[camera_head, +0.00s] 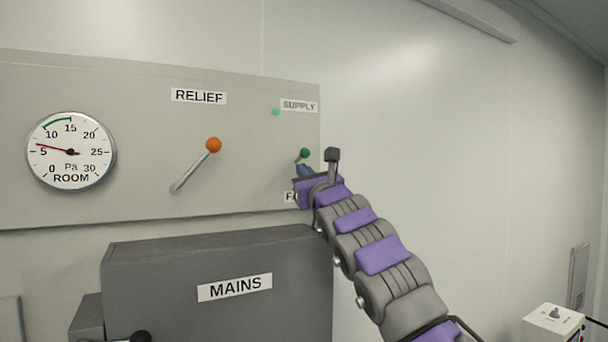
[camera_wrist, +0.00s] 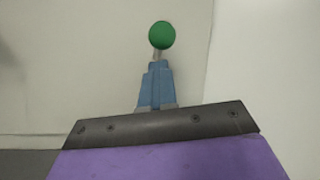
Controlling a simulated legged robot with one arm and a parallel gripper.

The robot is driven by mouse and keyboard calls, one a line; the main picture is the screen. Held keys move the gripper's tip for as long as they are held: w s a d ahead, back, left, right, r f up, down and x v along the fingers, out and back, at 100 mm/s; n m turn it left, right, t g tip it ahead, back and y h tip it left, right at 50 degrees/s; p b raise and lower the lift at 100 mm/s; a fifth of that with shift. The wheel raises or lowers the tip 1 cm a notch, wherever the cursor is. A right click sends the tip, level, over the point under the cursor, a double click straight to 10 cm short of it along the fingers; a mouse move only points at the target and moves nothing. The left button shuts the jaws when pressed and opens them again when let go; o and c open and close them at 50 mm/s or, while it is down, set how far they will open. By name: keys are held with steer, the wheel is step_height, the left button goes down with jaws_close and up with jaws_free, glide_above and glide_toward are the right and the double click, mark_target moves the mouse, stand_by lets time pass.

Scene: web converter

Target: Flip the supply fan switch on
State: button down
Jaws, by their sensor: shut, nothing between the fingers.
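The supply fan switch is a lever with a green ball knob (camera_head: 305,153), at the right end of the wall panel under the SUPPLY label (camera_head: 299,105). The green knob also shows in the wrist view (camera_wrist: 161,35), at top centre, with a short piece of grey stem below it. My gripper (camera_head: 303,168) has blue fingers, which are shut and empty. In the wrist view my gripper (camera_wrist: 157,68) points at the stem just below the knob. I cannot tell whether the tips touch it. My gripper and arm hide the lever's lower part and most of a label starting with F.
A green light (camera_head: 276,112) shows left of the SUPPLY label. An orange-knobbed RELIEF lever (camera_head: 213,145) and a round pressure gauge (camera_head: 71,151) are to the left. A grey MAINS box (camera_head: 220,260) juts out below. The wall right of the panel is clear.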

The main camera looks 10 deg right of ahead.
steer(key=c, duration=1.8)
jaws_free()
steer(key=shift+d, duration=0.1)
steer(key=shift+c, duration=0.2)
steer(key=o, duration=0.9)
steer(key=shift+s+f, duration=0.1)
steer(key=b+v, duration=0.6)
steer(key=v, duration=0.2)
steer(key=b+v, duration=0.6)
steer(key=v, duration=0.3)
steer(key=shift+d+b, duration=0.2)
steer(key=shift+b, duration=0.2)
steer(key=shift+a, duration=0.1)
